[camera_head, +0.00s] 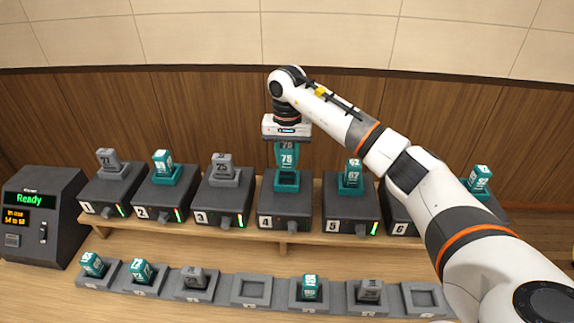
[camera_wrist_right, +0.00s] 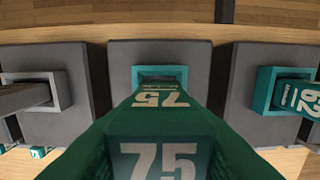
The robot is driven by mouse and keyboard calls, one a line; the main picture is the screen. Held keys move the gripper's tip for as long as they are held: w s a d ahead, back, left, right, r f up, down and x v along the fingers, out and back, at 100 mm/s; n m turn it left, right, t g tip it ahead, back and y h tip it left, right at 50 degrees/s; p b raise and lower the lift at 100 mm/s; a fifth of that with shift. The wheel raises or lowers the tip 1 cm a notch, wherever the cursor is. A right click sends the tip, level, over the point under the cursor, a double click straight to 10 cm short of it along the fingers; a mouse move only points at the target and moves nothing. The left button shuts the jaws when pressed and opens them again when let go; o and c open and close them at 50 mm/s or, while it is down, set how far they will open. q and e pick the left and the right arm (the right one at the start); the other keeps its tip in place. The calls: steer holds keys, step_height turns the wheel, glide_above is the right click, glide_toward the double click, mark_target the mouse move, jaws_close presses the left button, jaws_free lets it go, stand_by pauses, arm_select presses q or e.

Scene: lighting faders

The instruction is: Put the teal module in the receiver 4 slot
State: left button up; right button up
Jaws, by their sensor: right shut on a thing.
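The teal module marked 75 (camera_head: 287,158) hangs upright from my right gripper (camera_head: 287,138), which is shut on its top. It also fills the lower middle of the right wrist view (camera_wrist_right: 160,120). The receiver 4 box (camera_head: 284,210) is directly below, with a teal-rimmed slot (camera_head: 287,187) on top. In the right wrist view the slot's dark opening (camera_wrist_right: 160,72) shows just beyond the module's lower end. The module is lined up over the slot; I cannot tell whether its tip has entered. My left gripper is not in view.
Receiver 3 (camera_head: 222,205) with a grey module and receiver 5 (camera_head: 350,212) with a teal module flank receiver 4 closely. A front row of grey holders has several modules and an empty holder (camera_head: 250,292). A console (camera_head: 40,215) reading "Ready" stands at left.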

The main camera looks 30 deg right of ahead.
mark_target(287, 168)
step_height(287, 168, down, 3)
steer(key=shift+s+p, duration=0.1)
steer(key=shift+p, duration=0.35)
steer(key=shift+f, duration=0.65)
steer(key=o, duration=1)
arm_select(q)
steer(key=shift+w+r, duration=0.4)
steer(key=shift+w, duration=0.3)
